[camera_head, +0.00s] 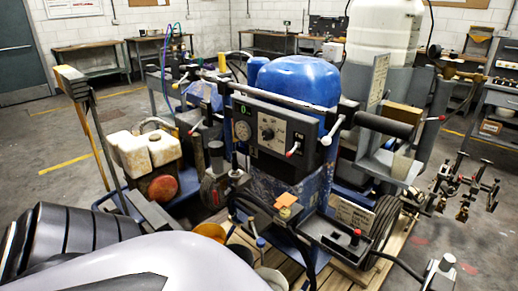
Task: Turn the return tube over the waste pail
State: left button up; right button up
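The line striper stands in the middle, with a blue tank (298,80) and a grey control panel (268,130). At its lower front are a yellow-orange pail (210,231) and a pale pail (271,277), both partly hidden by my arm. I cannot tell which is the waste pail. A thin upright piece with a blue top (260,243) stands by the pale pail; I cannot tell whether it is the return tube. My black and silver arm fills the lower left. Neither gripper shows.
A black wheel (383,231) and wooden pallet (345,279) are at the lower right. Metal spray fittings (465,190) stick out at right. Open grey floor (55,140) lies at left.

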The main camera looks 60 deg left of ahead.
aim_at(260, 242)
jog(key=k+j, duration=0.1)
jog(key=j, duration=1.3)
jog(key=k, duration=0.05)
